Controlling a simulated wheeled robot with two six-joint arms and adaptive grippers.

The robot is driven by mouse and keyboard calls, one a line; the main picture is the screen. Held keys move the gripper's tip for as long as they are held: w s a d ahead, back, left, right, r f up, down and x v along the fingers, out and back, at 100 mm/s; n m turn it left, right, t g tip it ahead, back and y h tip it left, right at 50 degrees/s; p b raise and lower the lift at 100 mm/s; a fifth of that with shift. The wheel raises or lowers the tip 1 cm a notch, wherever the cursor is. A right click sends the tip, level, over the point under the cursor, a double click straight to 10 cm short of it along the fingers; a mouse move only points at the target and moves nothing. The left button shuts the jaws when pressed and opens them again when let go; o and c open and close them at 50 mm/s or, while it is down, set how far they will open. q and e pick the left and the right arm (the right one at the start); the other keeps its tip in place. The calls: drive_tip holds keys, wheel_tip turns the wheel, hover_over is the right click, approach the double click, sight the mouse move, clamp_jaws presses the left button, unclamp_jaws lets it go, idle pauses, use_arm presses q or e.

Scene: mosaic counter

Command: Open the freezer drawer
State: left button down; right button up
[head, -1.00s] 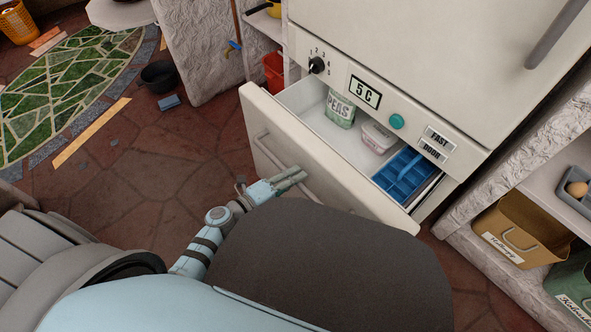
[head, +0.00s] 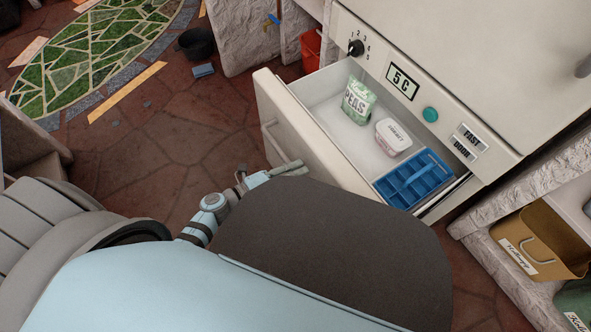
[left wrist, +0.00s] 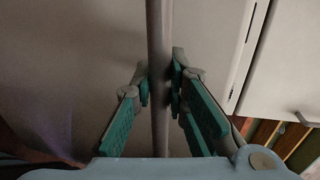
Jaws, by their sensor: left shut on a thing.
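The freezer drawer (head: 310,138) is pulled well out from under the white cabinet front (head: 440,75), its inside visible from above. It holds a green peas bag (head: 358,101), a small pinkish tub (head: 393,137) and a blue divided tray (head: 415,178). My left gripper (head: 290,168) is at the drawer's outer face, at the bar handle (head: 268,143). In the left wrist view the grey handle bar (left wrist: 159,40) runs between the teal-padded fingers of the gripper (left wrist: 159,85), which are shut on it. Part of the drawer front is hidden behind my own body.
A red bucket (head: 311,50) stands left of the freezer. A dark pot (head: 196,43) and a blue block (head: 203,70) lie on the stone floor. A shelf with a tan bin (head: 541,243) is at the right. The floor left of the drawer (head: 185,125) is mostly clear.

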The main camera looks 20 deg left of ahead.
use_arm(q)
drive_tip(key=c, duration=1.6)
unclamp_jaws()
drive_tip(key=v, duration=1.2)
